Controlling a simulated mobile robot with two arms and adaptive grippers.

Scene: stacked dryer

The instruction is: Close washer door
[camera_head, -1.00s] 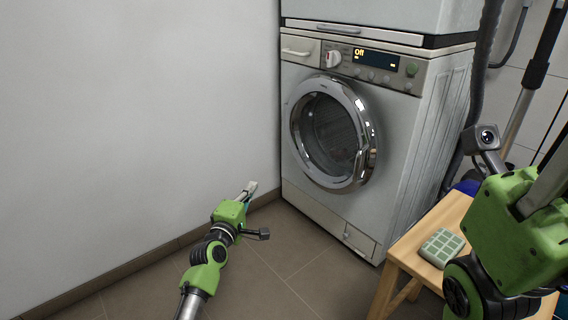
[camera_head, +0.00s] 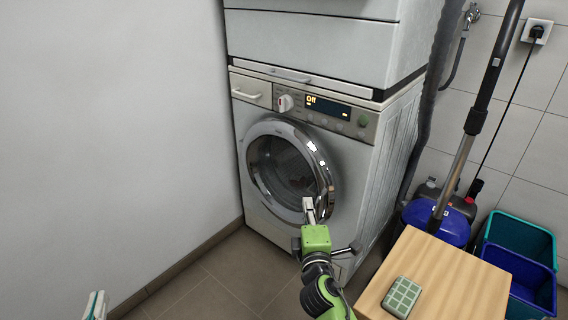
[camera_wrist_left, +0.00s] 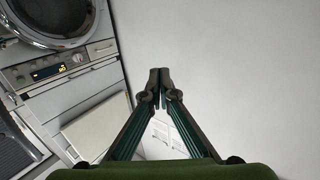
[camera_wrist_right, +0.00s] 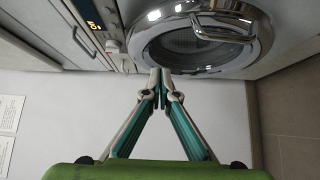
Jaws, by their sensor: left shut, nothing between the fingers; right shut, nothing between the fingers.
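The washer (camera_head: 365,165) stands in the corner, with its round chrome-rimmed door (camera_head: 322,168) on the front. The door sits close to the front; I cannot tell if a narrow gap is left. My right gripper (camera_head: 309,204) is shut and empty, its tips overlapping the door's lower right rim in the head view. In the right wrist view its tips (camera_wrist_right: 160,78) are at the door's edge, and the chrome handle (camera_wrist_right: 222,32) shows; contact is unclear. My left gripper (camera_head: 96,306) is shut and empty at the bottom left, away from the door (camera_wrist_left: 62,35).
A wooden stool (camera_head: 445,270) with a green gridded block (camera_head: 402,297) stands at the right front. Blue and teal bins (camera_head: 520,260) and a vacuum cleaner (camera_head: 435,222) are behind it. A white wall (camera_head: 110,130) borders the left. Floor before the washer is clear.

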